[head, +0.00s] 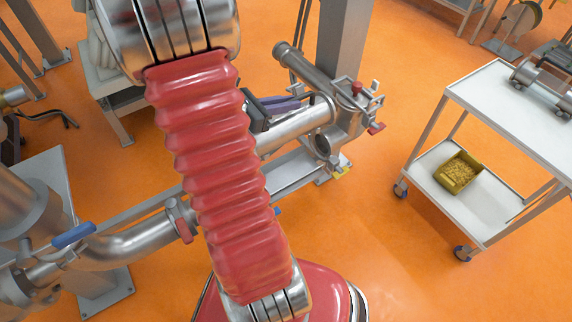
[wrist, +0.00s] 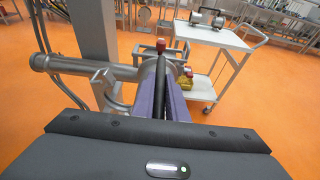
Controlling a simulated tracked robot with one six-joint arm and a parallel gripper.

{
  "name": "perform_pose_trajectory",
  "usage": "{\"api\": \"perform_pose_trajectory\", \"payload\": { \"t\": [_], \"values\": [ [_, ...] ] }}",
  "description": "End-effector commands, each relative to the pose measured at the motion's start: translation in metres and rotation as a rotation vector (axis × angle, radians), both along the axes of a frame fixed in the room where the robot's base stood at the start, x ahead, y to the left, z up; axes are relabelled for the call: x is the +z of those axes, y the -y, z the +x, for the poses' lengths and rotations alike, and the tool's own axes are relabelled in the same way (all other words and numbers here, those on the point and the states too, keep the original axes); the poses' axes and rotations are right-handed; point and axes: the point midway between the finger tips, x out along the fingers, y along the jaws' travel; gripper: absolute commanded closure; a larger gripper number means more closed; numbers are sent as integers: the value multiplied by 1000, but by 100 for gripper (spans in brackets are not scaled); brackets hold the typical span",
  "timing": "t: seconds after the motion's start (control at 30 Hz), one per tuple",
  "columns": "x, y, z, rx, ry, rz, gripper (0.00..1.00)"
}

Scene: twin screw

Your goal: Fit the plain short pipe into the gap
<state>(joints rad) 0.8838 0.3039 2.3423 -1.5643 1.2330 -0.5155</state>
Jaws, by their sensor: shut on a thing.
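The plain short pipe (head: 296,129) shows in the head view as a shiny steel tube with a lipped right end, its left part hidden behind my red arm. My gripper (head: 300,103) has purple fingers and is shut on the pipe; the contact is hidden. The wrist view shows its fingers (wrist: 167,80) close together, but the pipe's body is hidden there. The gap lies between the left elbow pipe (head: 137,242), with a clamp at its end, and the open port (head: 322,147) of the right fitting. The held pipe appears slightly above that line, its right end close to the fitting.
A grey rail (head: 292,167) runs below the gap. An angled pipe (head: 308,68) and a grey column (head: 342,45) stand behind. Red-handled clamps sit on the right fitting. A white trolley (head: 500,100) with a yellow bin (head: 459,172) stands right, with open orange floor before it.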

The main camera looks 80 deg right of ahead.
Motion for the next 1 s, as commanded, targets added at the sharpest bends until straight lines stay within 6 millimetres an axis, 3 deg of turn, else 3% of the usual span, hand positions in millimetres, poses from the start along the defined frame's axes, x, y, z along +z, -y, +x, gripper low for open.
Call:
{"api": "perform_pose_trajectory", "payload": {
  "t": [1.0],
  "values": [
    [-106,0,2,3,-2,-1,100]
  ]
}}
